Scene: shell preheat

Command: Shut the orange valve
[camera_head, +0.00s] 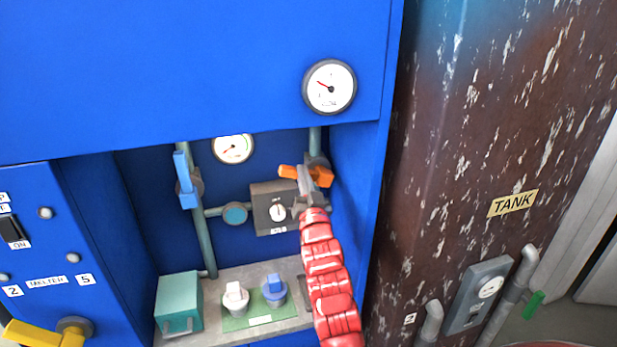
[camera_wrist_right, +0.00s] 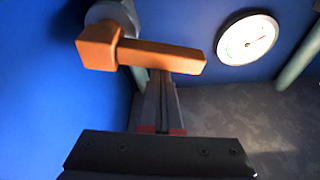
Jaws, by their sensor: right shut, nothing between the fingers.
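The orange valve (camera_head: 287,171) is on a vertical pipe at the right of the blue cabinet's recess. Its handle lies roughly crosswise to the pipe in the head view. In the right wrist view the orange handle (camera_wrist_right: 165,56) stretches right from a thick block at its left end. My right gripper (camera_head: 304,182) is shut and empty, at the handle, its fingers covering the handle's middle in the head view. In the wrist view its fingertips (camera_wrist_right: 162,78) reach the handle's lower edge; whether they touch I cannot tell. My left gripper is out of view.
A blue lever (camera_head: 185,178) stands along the left pipe. A dark switch box (camera_head: 268,216) sits just left of my right gripper. White (camera_head: 235,298) and blue (camera_head: 274,290) knobs and a teal box (camera_head: 179,304) stand below. The recess's right wall (camera_head: 352,200) is close.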

